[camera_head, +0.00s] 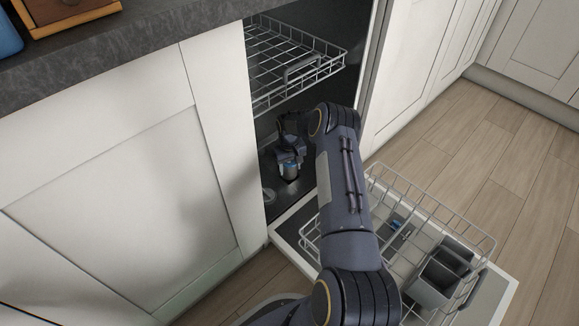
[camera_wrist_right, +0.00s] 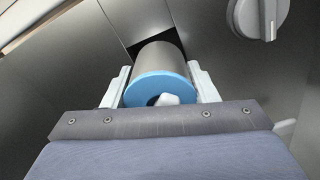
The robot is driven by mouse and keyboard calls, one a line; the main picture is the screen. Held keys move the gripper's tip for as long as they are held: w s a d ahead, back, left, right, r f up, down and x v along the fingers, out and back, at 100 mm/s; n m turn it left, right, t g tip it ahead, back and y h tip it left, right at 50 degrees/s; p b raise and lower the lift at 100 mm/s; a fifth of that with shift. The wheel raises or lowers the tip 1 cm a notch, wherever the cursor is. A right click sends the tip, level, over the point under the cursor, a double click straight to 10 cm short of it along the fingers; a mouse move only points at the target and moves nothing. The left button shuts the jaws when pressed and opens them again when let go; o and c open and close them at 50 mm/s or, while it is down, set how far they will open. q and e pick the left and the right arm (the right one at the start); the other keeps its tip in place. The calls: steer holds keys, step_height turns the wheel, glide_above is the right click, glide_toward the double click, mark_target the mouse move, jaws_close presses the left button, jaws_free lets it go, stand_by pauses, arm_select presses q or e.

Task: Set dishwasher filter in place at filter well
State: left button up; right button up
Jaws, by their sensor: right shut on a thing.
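The dishwasher filter is a grey cylinder with a blue end ring and a small white knob. It shows in the right wrist view (camera_wrist_right: 158,60) and, small and partly covered, in the head view (camera_head: 289,169). My right gripper (camera_wrist_right: 160,90) is shut on it, one pale finger on each side; it also shows in the head view (camera_head: 290,160), low inside the dishwasher. A dark, straight-edged opening (camera_wrist_right: 146,44), which looks like the filter well, shows behind the filter's far end. The filter hides most of it, so I cannot tell whether the filter is inside. My left gripper is out of view.
A white round cap (camera_wrist_right: 258,17) sits on the floor right of the filter in the wrist view. An upper wire rack (camera_head: 292,62) hangs above my arm. A lower rack (camera_head: 430,215) with a grey cutlery basket (camera_head: 440,277) stands on the open door (camera_head: 492,303).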

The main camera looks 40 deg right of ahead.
mark_target(290, 171)
steer(key=shift+b, duration=0.45)
stand_by(0.6)
steer(key=shift+f, duration=1.4)
steer(key=o, duration=1.2)
steer(key=shift+c, duration=0.2)
steer(key=shift+f, duration=0.1)
step_height(290, 171, up, 8)
steer(key=p, duration=0.3)
